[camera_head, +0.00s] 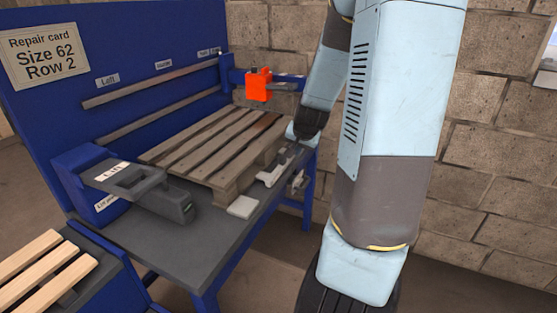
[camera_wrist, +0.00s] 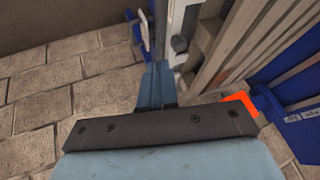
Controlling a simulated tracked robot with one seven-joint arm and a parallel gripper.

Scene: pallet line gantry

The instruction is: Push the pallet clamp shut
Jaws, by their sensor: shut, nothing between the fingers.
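The wooden pallet (camera_head: 215,145) lies on the grey top of the blue bench. A pale grey metal fitting, which looks like the pallet clamp (camera_head: 272,174), sits along the pallet's right edge. In the wrist view a grey metal part (camera_wrist: 179,45) stands beside the pallet slats (camera_wrist: 240,40), just beyond my fingertips. My gripper (camera_wrist: 157,66) is shut and empty, its blue fingers together. In the head view my wrist is at the bench's right edge, close to the fitting, and my fingers are mostly hidden. I cannot tell whether they touch it or how far the clamp is closed.
An orange block (camera_head: 258,85) hangs on a blue rail behind the pallet. A blue board with a repair card (camera_head: 43,52) stands at the left. A brick wall (camera_head: 485,150) is close on the right.

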